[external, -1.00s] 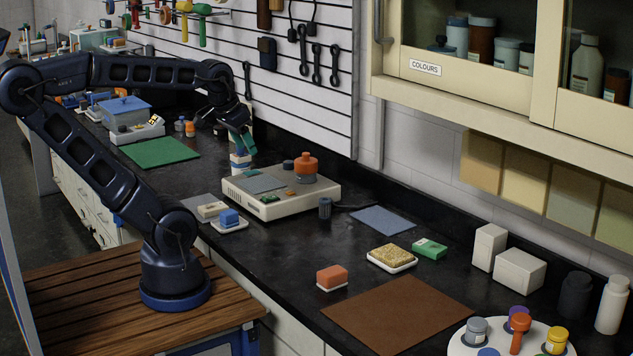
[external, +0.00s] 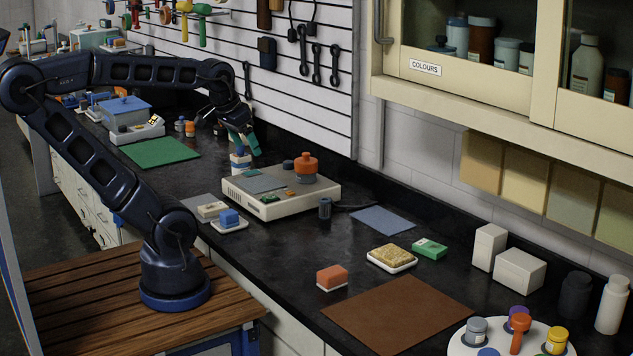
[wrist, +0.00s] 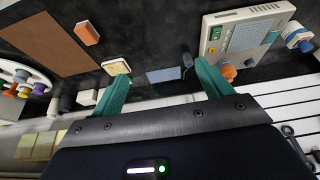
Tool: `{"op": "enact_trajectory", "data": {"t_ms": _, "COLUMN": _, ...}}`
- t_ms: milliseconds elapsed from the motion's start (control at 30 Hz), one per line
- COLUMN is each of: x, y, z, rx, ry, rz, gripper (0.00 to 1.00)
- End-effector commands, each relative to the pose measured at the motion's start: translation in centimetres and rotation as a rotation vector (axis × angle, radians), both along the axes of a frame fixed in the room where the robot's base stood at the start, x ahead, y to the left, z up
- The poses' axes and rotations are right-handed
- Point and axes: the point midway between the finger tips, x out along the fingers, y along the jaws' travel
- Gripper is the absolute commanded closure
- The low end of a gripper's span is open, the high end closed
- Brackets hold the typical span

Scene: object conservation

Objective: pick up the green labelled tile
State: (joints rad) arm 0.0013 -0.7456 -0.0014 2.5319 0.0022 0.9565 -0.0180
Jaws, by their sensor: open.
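The green labelled tile (external: 430,249) is a small green block with a white label, lying flat on the dark bench to the right of a yellow sponge on a white dish (external: 391,257). My gripper (external: 248,147) is open and empty, with teal fingers, well to the left of the tile and above the bench behind the white device. In the wrist view my gripper (wrist: 161,72) has its fingers wide apart. The sponge (wrist: 117,67) shows there near the left fingertip. I cannot make out the tile in that view; the left finger may hide it.
A white device with an orange knob (external: 280,192) stands between my gripper and the tile. A blue-grey mat (external: 383,220), an orange block (external: 332,277), a brown mat (external: 398,312) and white boxes (external: 519,270) are near the tile. A cabinet (external: 480,80) overhangs the right.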

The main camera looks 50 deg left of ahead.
Motion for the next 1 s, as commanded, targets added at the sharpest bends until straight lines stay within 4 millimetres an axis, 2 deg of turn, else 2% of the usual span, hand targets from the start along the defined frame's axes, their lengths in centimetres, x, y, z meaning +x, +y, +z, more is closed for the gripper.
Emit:
{"op": "enact_trajectory", "data": {"t_ms": 167, "x": 2.7, "y": -0.8, "z": 0.3, "rx": -0.014, "ry": 0.022, "rz": 0.084, "gripper": 0.22}}
{"op": "enact_trajectory", "data": {"t_ms": 500, "x": 10.8, "y": -3.8, "z": 0.0, "rx": -0.078, "ry": 0.072, "rz": 0.333, "gripper": 0.22}}
{"op": "enact_trajectory", "data": {"t_ms": 767, "x": 17.0, "y": -6.5, "z": -1.7, "rx": -0.145, "ry": 0.112, "rz": 0.519, "gripper": 0.22}}
{"op": "enact_trajectory", "data": {"t_ms": 1000, "x": 22.5, "y": -9.2, "z": -4.3, "rx": -0.221, "ry": 0.157, "rz": 0.690, "gripper": 0.22}}
